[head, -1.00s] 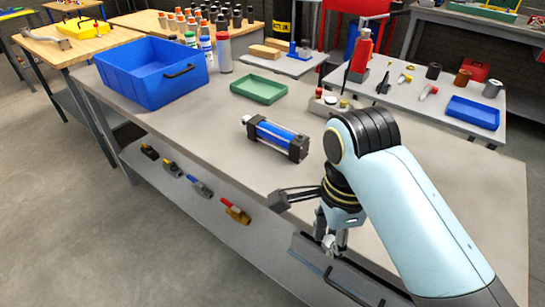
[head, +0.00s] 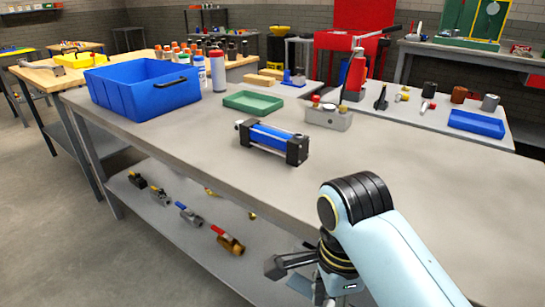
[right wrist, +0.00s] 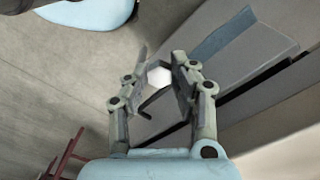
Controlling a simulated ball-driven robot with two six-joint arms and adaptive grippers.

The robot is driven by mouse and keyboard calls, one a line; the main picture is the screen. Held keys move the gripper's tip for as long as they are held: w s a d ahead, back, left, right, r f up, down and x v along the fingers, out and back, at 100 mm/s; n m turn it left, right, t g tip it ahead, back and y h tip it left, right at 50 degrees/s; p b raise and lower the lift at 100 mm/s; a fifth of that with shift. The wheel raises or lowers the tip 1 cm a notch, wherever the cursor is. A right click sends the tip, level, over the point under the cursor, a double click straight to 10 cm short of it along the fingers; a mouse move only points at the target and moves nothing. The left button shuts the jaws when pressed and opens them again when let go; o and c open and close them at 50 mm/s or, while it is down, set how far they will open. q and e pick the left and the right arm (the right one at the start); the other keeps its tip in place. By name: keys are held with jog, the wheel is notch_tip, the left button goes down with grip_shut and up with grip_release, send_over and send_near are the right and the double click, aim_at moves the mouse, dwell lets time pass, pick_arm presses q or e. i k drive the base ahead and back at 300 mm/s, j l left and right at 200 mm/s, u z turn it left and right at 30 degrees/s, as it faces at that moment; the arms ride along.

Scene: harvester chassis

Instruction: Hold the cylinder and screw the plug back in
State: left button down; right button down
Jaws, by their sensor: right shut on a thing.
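The cylinder (head: 272,139), a blue barrel between black end caps with a metal rod end at its left, lies on the grey workbench in the head view. Nothing holds it. My right gripper (head: 318,288) is low in the head view, in front of the bench edge and apart from the cylinder. In the right wrist view my right gripper (right wrist: 160,70) is shut on a small pale, faceted piece (right wrist: 159,76), which may be the plug. A dark bent bar shows just below it; I cannot tell whether they are joined. My left gripper is not in view.
A blue bin (head: 143,90), a green tray (head: 253,102) and a grey block with a red knob (head: 330,115) stand on the bench (head: 400,150). Several valves (head: 228,241) lie on the lower shelf. The bench right of the cylinder is clear.

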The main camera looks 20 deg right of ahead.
aim_at(295, 148)
jog(key=i+j, duration=0.3)
jog(key=j, duration=0.15)
jog(key=i+j, duration=0.3)
jog(key=j, duration=0.15)
jog(key=i+j+z, duration=0.2)
jog(key=k+z, duration=0.1)
jog(key=z, duration=1)
